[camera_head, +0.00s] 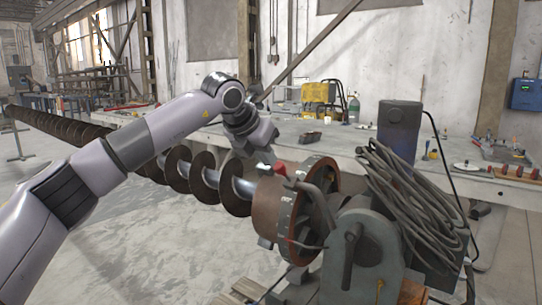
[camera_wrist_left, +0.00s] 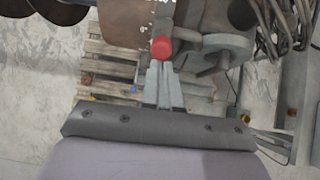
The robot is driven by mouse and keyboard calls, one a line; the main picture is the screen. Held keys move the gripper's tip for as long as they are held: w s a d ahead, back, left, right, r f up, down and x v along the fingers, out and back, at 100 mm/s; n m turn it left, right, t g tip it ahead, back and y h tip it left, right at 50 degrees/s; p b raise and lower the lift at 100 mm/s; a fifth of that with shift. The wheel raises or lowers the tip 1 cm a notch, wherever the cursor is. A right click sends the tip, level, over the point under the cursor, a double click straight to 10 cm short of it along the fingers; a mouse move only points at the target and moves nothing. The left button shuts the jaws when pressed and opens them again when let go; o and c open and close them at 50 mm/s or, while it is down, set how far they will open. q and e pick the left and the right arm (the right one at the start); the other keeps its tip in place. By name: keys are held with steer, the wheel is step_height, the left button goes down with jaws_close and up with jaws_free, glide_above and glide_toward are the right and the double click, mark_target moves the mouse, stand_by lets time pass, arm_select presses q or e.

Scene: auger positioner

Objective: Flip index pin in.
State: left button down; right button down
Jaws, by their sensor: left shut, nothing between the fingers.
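The index pin shows as a red knob (camera_head: 280,168) at the top of the positioner's round plate (camera_head: 317,178) in the head view. The red knob also shows in the left wrist view (camera_wrist_left: 162,47), at the top centre. My left gripper (camera_head: 267,157) is just left of and above the knob. In the wrist view its fingers (camera_wrist_left: 163,68) are shut and empty, with the tips right at the knob. I cannot tell whether they touch it. The pin's shaft is mostly hidden. My right gripper is not in view.
A long auger (camera_head: 207,178) runs from the plate to the far left. The grey positioner housing (camera_head: 362,248) and coiled cable (camera_head: 410,195) stand right of the plate. A workbench (camera_head: 350,142) with tools lies behind. A wooden pallet (camera_wrist_left: 108,70) is on the floor below.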

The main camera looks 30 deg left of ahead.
mark_target(277, 166)
arm_select(q)
steer(key=shift+x, duration=1)
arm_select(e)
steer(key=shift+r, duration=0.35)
arm_select(q)
steer(key=shift+w+r, duration=0.15)
steer(key=shift+w, duration=0.05)
steer(key=shift+p+x, duration=0.35)
steer(key=shift+x, duration=1)
steer(key=shift+d, duration=0.1)
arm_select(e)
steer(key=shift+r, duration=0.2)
arm_select(q)
steer(key=shift+r, duration=0.1)
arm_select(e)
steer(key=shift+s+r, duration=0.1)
